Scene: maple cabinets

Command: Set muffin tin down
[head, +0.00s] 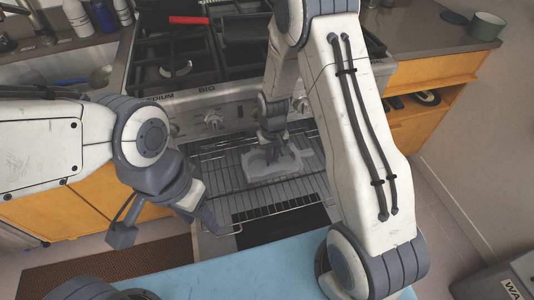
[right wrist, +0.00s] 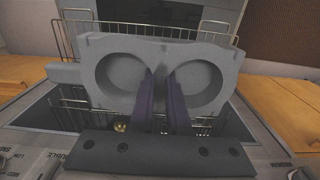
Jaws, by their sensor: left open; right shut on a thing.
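The muffin tin (head: 286,165) is a small grey tray over the wire oven rack (head: 222,170). In the right wrist view the tin (right wrist: 155,45) shows two round cups, with the rack's wires behind and below it. My right gripper (head: 270,150) comes down from above and is shut on the tin. Its dark fingers (right wrist: 164,100) meet the tin between the two cups. I cannot tell whether the tin touches the rack. My left gripper (head: 207,215) is open and empty, at the front left of the rack.
The rack is pulled out of the stove (head: 210,118), with bare wires around the tin. A blue surface (head: 240,275) lies in front. Burner grates (head: 180,50) are above, a sink (head: 70,65) is at the left, and a green pot (head: 487,25) stands on the right counter.

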